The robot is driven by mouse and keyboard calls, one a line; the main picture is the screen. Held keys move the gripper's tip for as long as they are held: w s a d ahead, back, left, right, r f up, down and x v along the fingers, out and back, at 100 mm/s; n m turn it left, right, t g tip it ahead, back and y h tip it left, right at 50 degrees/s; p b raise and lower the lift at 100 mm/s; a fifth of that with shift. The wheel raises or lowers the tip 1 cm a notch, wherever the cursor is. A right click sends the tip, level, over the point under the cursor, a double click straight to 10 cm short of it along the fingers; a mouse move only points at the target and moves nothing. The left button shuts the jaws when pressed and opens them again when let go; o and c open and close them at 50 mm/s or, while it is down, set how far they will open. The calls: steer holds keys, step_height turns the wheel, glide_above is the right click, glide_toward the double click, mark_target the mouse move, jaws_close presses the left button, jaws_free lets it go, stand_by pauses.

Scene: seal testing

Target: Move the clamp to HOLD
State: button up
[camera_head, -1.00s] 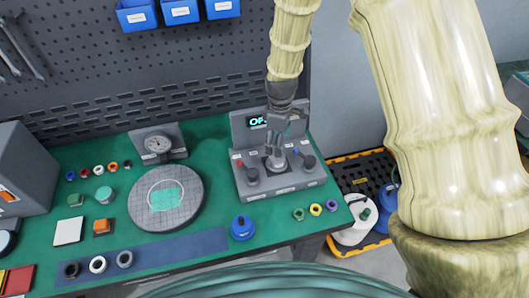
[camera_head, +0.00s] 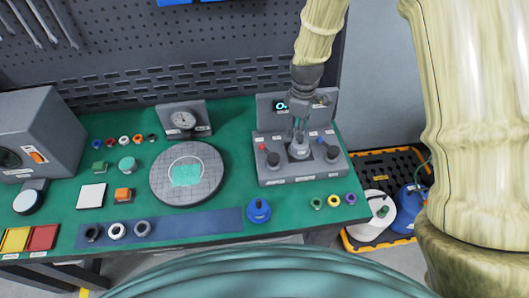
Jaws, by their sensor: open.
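A grey control box (camera_head: 285,176) stands at the right end of the green bench. Its top carries a left black knob (camera_head: 273,160), a right black knob (camera_head: 333,153), a red button (camera_head: 262,147), a blue button (camera_head: 320,139) and a silver central fitting (camera_head: 299,151). I cannot tell which part is the clamp control; the labels are too small to read. My gripper (camera_head: 298,134) is open, pointing down over the central fitting between the knobs. Contact with it cannot be told.
A round grey plate (camera_head: 212,184) and a dial gauge (camera_head: 183,120) stand left of the box. A blue-capped piece (camera_head: 259,211) and several coloured rings (camera_head: 334,200) lie in front. Bottles stand in a yellow-edged floor tray (camera_head: 357,161) at right.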

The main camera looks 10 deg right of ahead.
steer(key=a+n+b, duration=0.1)
steer(key=a, duration=0.1)
steer(key=s+a+r+n+b, duration=0.1)
steer(key=a+n, duration=0.1)
steer(key=a, duration=0.1)
steer(key=s+a+n+b, duration=0.1)
steer(key=a+b, duration=0.1)
steer(key=a, duration=0.1)
steer(key=shift+a+r, duration=0.15)
steer(key=shift+a, duration=0.05)
jaws_close()
steer(key=s+a+r+n+h+b, duration=0.1)
steer(key=s+a+r+n+b, duration=0.1)
steer(key=a+n, duration=0.2)
steer(key=s+a+r+n+t+h+b, duration=0.1)
steer(key=s+a+r+n+b, duration=0.1)
steer(key=a, duration=0.3)
steer(key=shift+a+n+b, duration=0.35)
steer(key=shift+n+b, duration=0.3)
steer(key=shift+n, duration=0.25)
